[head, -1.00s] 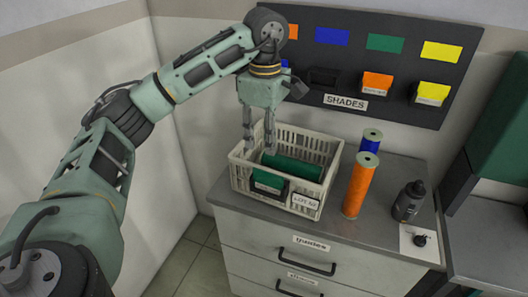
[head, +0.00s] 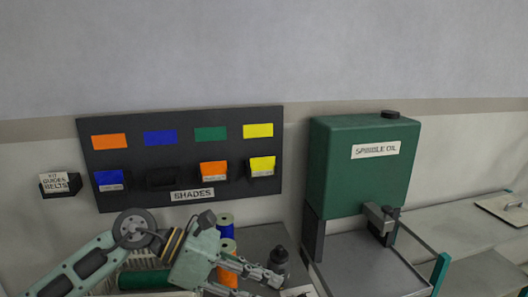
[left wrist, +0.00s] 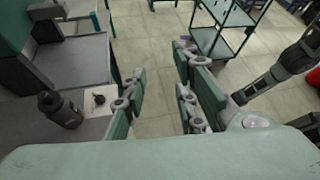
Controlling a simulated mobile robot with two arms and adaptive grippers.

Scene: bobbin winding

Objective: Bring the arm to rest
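My left arm reaches in from the lower left in the head view. Its gripper (head: 264,287) is low in the picture, pointing right, with its two fingers apart. In the left wrist view the fingers (left wrist: 160,65) also stand apart with only floor seen between them, so it is empty. My right gripper is not in view. A blue spool (head: 225,229) stands behind that. A green spool (head: 145,279) lies in the pale crate (head: 150,262), mostly hidden by my arm.
A dark bottle (head: 279,262) stands right of the gripper; it also shows in the left wrist view (left wrist: 62,110). The shades board (head: 140,137) is on the wall. A green spindle oil tank (head: 355,180) stands at the right. A shelved cart (left wrist: 222,35) stands on open floor.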

